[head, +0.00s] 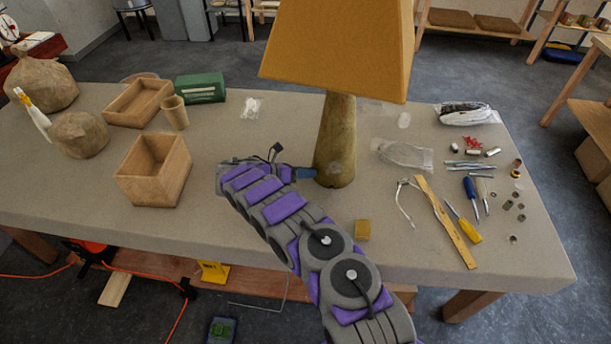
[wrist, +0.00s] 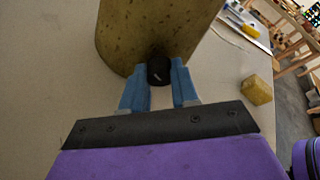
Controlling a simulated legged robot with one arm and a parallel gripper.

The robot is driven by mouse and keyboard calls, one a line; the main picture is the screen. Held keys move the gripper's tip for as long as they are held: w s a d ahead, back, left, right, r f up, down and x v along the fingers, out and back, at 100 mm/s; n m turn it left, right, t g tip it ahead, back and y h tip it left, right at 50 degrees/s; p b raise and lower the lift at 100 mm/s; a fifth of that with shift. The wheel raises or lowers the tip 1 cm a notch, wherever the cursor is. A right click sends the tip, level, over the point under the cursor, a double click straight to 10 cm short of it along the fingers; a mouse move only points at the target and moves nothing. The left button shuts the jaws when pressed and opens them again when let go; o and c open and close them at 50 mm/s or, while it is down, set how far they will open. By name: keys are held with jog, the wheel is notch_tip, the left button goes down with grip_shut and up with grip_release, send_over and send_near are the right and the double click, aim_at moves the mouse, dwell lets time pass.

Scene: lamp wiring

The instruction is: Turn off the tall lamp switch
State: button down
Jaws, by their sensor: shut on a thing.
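The tall lamp has a tapered mottled base (head: 337,140) standing on the table and a large orange-yellow shade (head: 340,45). In the wrist view the lamp base (wrist: 150,30) fills the top. Its switch, a small black round knob (wrist: 159,71) with a light mark, sits low on the base. My gripper (wrist: 159,80) has blue fingers shut on the knob, one on each side. In the head view my gripper (head: 305,173) touches the lamp base's lower left side, and the knob is hidden there.
The table (head: 400,255) holds a yellow block (head: 362,230) right of my arm and a wooden ruler (head: 447,222) with screwdrivers at the right. Wooden boxes (head: 153,170), a cup (head: 175,112) and a green box (head: 200,88) stand at the left.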

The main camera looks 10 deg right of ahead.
jog(key=shift+w+a+n+h+b, duration=0.2)
jog(key=shift+n+h+b, duration=0.1)
jog(key=shift+n+b, duration=0.3)
jog(key=shift+d+g, duration=0.1)
jog(key=shift+g, duration=0.2)
jog(key=c, duration=0.9)
grip_release()
jog(key=shift+o, duration=0.2)
